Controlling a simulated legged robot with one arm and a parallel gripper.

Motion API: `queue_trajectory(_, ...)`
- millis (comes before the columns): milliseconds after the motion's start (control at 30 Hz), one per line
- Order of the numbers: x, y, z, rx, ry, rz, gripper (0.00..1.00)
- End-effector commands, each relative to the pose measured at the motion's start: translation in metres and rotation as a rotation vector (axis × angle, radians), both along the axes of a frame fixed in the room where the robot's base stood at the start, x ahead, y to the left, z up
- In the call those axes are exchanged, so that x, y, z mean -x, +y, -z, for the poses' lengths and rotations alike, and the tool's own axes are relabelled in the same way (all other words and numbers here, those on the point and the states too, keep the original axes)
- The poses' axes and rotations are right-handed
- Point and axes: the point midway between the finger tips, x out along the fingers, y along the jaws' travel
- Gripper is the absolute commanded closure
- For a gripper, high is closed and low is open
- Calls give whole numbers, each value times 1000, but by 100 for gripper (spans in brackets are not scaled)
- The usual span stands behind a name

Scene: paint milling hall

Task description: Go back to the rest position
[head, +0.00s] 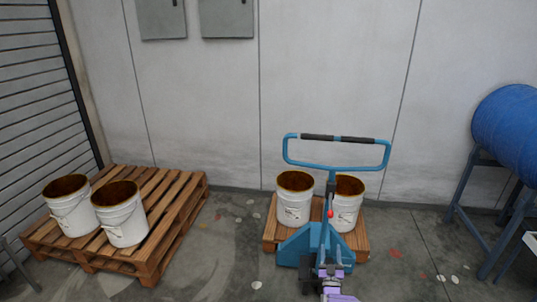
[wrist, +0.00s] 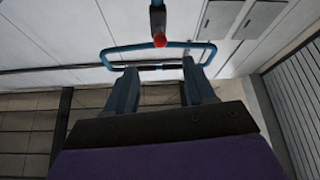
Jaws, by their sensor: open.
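My gripper (wrist: 159,66) is open in the wrist view. Its two blue-grey fingers stand apart, with nothing seen held between them. In the head view my purple arm end (head: 336,286) shows low in the middle, in front of the blue pallet jack (head: 300,246). The jack's blue loop handle (head: 287,150) has a dark grip and stands upright, well above my arm end in that picture. In the wrist view the handle (wrist: 210,52) passes behind the fingertips. Whether the fingers touch it cannot be told, but it looks apart.
Two open white buckets (head: 293,205) stand on a small pallet (head: 270,236) behind the jack. A wooden pallet (head: 165,225) with two more buckets (head: 121,218) lies at left. A blue drum (head: 512,130) on a stand is at right. Floor between the pallets is open.

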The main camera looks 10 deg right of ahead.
Motion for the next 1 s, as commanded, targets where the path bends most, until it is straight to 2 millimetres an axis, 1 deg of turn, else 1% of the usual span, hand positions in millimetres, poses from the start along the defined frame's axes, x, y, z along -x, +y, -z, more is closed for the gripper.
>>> queue_trajectory(33, -7, 1, -7, -8, 11, -1, 46)
queue_trajectory(167, -32, 4, -25, -48, 86, -3, 46)
queue_trajectory(300, -59, 11, -48, -102, 196, -11, 46)
queue_trajectory(500, -82, 27, -81, -172, 355, -27, 46)
queue_trajectory(667, -88, 43, -108, -223, 484, -43, 46)
queue_trajectory(767, -87, 55, -125, -251, 566, -55, 46)
queue_trajectory(867, -81, 68, -142, -277, 649, -68, 46)
queue_trajectory(967, -71, 82, -160, -298, 729, -81, 46)
queue_trajectory(1000, -65, 87, -164, -307, 767, -85, 46)
